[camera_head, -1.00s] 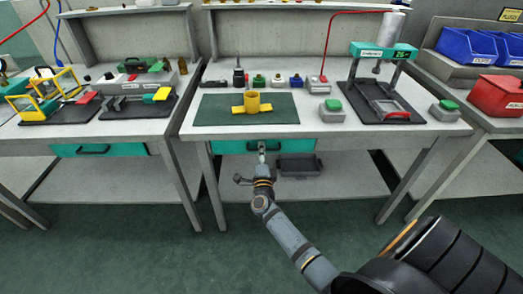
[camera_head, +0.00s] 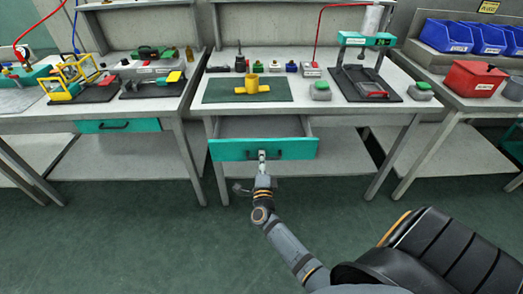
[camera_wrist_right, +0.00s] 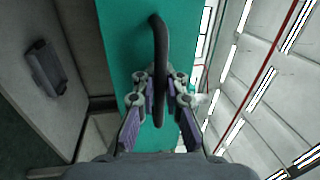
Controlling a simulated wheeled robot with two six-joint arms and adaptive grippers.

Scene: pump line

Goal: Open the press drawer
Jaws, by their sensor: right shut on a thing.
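The press drawer (camera_head: 230,150) has a teal front and is pulled out from under the middle bench. Its grey inside shows behind the front in the head view. My right gripper (camera_head: 262,156) is at the middle of the drawer front. In the right wrist view the black bar handle (camera_wrist_right: 160,50) runs between the fingers of my right gripper (camera_wrist_right: 162,98), which is shut on it. In the head view the gripper covers most of the handle. My left gripper is not in view.
On the middle bench, a yellow part (camera_head: 250,86) stands on a green mat (camera_head: 220,92), with the press (camera_head: 366,80) to the right. A shut teal drawer (camera_head: 118,126) is in the left bench. Open green floor lies in front.

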